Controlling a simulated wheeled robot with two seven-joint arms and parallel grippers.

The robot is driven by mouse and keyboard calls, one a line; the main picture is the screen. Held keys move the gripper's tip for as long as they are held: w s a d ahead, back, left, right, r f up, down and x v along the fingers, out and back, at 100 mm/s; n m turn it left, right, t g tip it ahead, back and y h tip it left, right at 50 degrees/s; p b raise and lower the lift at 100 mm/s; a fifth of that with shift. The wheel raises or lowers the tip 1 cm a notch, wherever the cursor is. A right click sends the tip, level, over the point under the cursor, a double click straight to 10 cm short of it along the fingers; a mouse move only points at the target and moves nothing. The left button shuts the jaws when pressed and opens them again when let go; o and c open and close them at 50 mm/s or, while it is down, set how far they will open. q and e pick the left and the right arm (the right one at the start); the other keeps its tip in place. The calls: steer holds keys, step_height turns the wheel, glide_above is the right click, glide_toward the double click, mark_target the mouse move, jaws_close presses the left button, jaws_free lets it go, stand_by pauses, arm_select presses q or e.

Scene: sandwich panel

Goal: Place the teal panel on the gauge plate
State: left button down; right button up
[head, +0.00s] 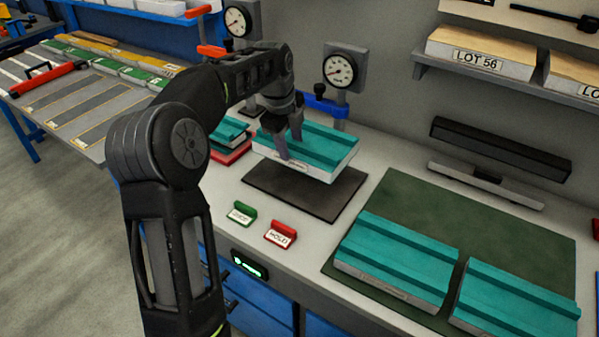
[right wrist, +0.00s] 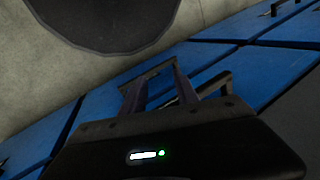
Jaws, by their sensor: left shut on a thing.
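My left gripper (head: 289,142) is shut on a teal panel (head: 325,145) with a pale, labelled front side. It holds the panel over the dark gauge plate (head: 305,192) on the bench; the panel's front edge looks raised above the plate, and its back part hides the plate's far side. A dial gauge (head: 340,70) stands on a post behind the panel. My right gripper (right wrist: 158,85) shows only in the right wrist view, its two fingers apart and nothing between them, in front of blue drawer fronts.
Two more teal panels (head: 395,262) (head: 515,300) lie on a green mat (head: 480,225) at right. A green sign (head: 241,213) and a red HOLD sign (head: 281,234) stand at the bench front. Another teal panel (head: 229,131) lies over a red tray (head: 232,153) at left.

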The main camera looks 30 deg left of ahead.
mark_target(289, 165)
arm_select(q)
steer(key=x, duration=0.2)
steer(key=s+x, duration=0.1)
steer(key=x, duration=0.2)
steer(key=shift+s, duration=0.1)
steer(key=shift+s+p+x, duration=0.25)
steer(key=shift+p+x, duration=0.05)
steer(key=shift+x, duration=0.65)
steer(key=shift+s+p+x, duration=0.2)
steer(key=shift+p+x, duration=0.05)
steer(key=shift+x, duration=0.65)
steer(key=shift+f, duration=0.25)
steer(key=c, duration=0.7)
jaws_free()
steer(key=shift+c, duration=0.2)
steer(key=b+v, duration=0.1)
steer(key=v, duration=1.1)
steer(key=shift+r, duration=0.1)
